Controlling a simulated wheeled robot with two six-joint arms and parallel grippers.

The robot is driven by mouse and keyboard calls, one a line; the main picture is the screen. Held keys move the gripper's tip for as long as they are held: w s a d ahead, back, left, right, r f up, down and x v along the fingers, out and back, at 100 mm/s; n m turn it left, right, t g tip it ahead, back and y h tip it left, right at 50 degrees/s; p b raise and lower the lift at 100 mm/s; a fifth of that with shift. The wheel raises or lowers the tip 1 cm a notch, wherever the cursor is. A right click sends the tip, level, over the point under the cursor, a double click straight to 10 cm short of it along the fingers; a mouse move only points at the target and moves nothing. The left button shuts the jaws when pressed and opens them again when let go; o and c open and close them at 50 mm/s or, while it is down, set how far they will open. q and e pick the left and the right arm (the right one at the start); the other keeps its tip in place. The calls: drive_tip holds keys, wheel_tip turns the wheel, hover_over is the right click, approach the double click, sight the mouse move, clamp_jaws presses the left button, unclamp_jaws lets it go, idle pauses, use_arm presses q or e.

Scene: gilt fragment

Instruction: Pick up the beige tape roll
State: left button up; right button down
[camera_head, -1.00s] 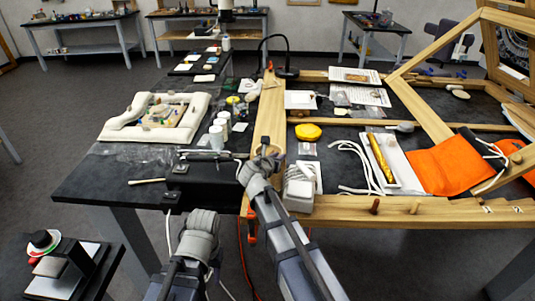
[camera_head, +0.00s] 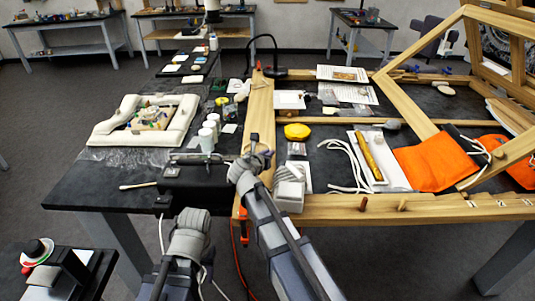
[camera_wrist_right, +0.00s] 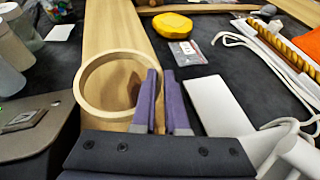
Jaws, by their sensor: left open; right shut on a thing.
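The beige tape roll (camera_wrist_right: 92,68) is a wide ring on the pale wooden beam in the right wrist view. My right gripper (camera_wrist_right: 160,73) is shut on its near right wall, with purple fingers close together across the rim. I cannot tell whether the roll is clear of the beam. In the head view my right gripper (camera_head: 256,141) is over the beam, and the roll is mostly hidden by it. My left wrist shows in front of the table in the head view, but its fingers do not.
A black box (camera_head: 198,180) and white jars (camera_head: 207,140) stand left of the beam. A white block (camera_head: 289,190) lies close to the right of my right gripper. A yellow disc (camera_head: 297,131), orange cloth (camera_head: 437,163) and white cord (camera_head: 343,165) lie further right.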

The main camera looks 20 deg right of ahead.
wheel_tip(320, 180, up, 8)
drive_tip(key=p, duration=0.7)
drive_tip(key=shift+r, duration=0.1)
